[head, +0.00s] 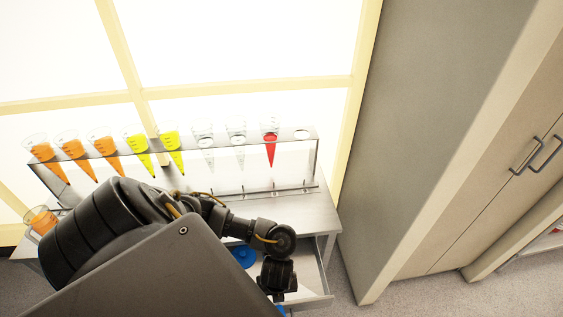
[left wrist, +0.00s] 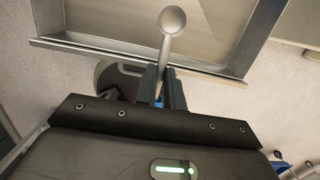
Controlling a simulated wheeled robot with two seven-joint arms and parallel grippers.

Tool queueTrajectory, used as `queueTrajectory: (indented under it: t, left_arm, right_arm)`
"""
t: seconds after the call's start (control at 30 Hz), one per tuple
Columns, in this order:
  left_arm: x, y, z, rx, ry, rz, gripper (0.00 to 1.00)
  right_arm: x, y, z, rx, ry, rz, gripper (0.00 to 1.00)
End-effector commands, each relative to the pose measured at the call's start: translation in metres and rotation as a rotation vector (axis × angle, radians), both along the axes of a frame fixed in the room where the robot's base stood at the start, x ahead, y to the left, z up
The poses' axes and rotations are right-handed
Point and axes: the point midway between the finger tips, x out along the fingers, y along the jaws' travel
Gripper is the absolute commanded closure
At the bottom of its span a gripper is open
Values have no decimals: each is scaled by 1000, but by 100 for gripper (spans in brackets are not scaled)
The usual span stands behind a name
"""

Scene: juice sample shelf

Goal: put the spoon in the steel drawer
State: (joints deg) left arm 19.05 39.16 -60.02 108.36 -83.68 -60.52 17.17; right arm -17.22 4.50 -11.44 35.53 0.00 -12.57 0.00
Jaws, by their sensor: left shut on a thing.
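My left gripper (left wrist: 162,78) is shut on the handle of a grey spoon (left wrist: 172,20). The spoon's round bowl points away from the fingers. In the left wrist view it overlaps the front edge and inside of the open steel drawer (left wrist: 95,52); its height above the drawer floor is unclear. In the head view the left gripper (head: 277,285) is over the drawer (head: 316,301), at the front right of the steel table. The spoon is hidden there by my arm. My right gripper is not in view.
A tilted orange cup (head: 41,219) is at the left. A blue round thing (head: 243,256) shows beside my arm. A tall cabinet (head: 420,130) stands close on the right.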

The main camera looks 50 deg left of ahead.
Motion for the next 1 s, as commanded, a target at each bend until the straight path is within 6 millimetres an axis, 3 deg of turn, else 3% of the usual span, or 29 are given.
queueTrajectory:
  t: [0.1,0.2,0.33,0.4,0.5,0.87,1.0]
  left_arm:
    - [27,6,-18,0,-4,5,100]
    - [52,13,-31,0,-4,8,100]
    - [84,22,-47,-1,-2,9,100]
    - [93,25,-65,-1,1,8,100]
    - [107,29,-76,-1,1,8,100]
    - [122,33,-91,-1,0,4,100]
    - [126,34,-109,-2,1,7,100]
  right_arm:
    - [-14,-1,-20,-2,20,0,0]
    - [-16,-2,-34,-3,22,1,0]
    - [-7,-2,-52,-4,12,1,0]
    - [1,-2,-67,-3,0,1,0]
    - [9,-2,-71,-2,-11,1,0]
    - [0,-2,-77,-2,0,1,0]
    - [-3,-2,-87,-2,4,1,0]
